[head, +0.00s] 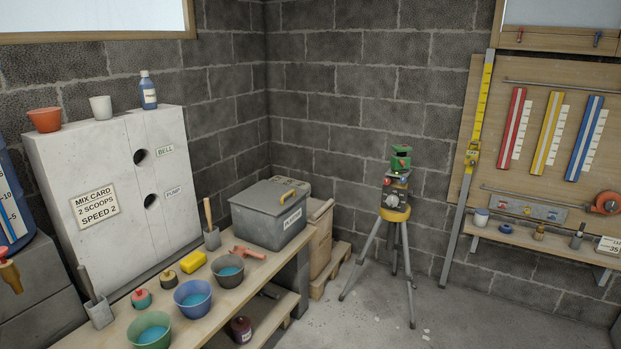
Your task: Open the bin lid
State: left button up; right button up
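A grey bin (268,225) with a white label, perhaps reading PLASTER, stands at the far end of the wooden bench. Its grey lid (262,193) lies flat on top and looks closed. A yellow handle (294,182) sits on the lid towards its right side. Neither of my grippers is in view.
A large pale block (105,175) stands behind the bench. A tripod (393,240) stands right.

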aim_at(270, 198)
jog(key=i+l+z, duration=0.1)
jog(key=i+z, duration=0.3)
jog(key=i, duration=1.1)
jog(key=i+l+u, duration=0.1)
jog(key=i+u, duration=0.35)
jog(key=i+l+u, duration=0.25)
jog(key=i+u, duration=0.25)
jog(key=i+l+u, duration=0.3)
jog(key=u, duration=0.15)
jog(key=i+l+u, duration=0.25)
jog(key=l+u, duration=0.2)
jog(key=l, duration=0.15)
jog(key=i+l+u, duration=0.2)
jog(key=l+u, duration=0.3)
jog(key=l, duration=0.1)
